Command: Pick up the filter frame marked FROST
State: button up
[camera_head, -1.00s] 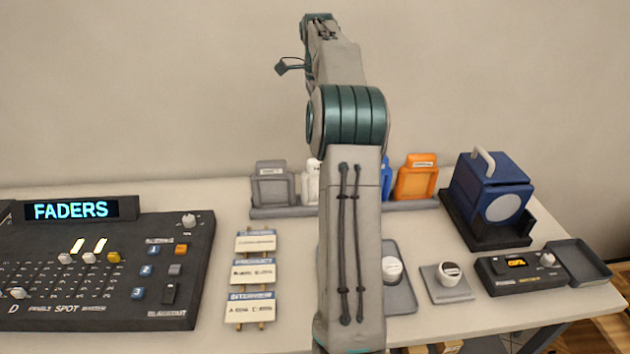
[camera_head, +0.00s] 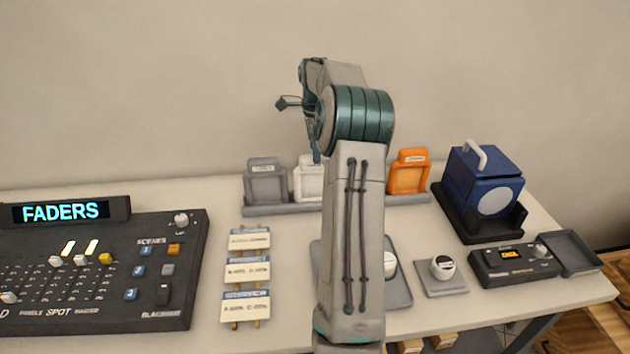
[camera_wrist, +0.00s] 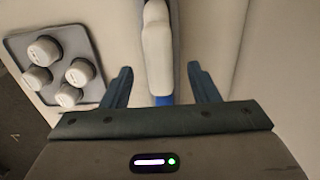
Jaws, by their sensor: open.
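Upright filter frames stand in a grey rack (camera_head: 285,208) at the back of the table: a grey frame (camera_head: 265,180), a white frame (camera_head: 308,178) and an orange frame (camera_head: 408,172). Their labels are too small to read, so I cannot tell which is marked FROST. My arm hides the part of the rack between white and orange. In the wrist view my gripper (camera_wrist: 160,76) is open, its fingers either side of a white upright piece (camera_wrist: 157,50), apparently the white frame, with visible gaps. A blue piece (camera_wrist: 163,100) shows just below it.
A tray (camera_wrist: 22,48) with several white pucks lies in front of the rack. Left are a fader console (camera_head: 100,265) and label cards (camera_head: 247,270). Right are a blue lamp box (camera_head: 485,190), a puck on a pad (camera_head: 442,268) and a small control box (camera_head: 510,265).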

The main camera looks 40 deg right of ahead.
aim_at(308, 177)
notch_tip(308, 177, down, 3)
jog(key=shift+f, duration=0.2)
jog(key=shift+c, duration=0.3)
grip_shut()
jog(key=shift+r, duration=0.1)
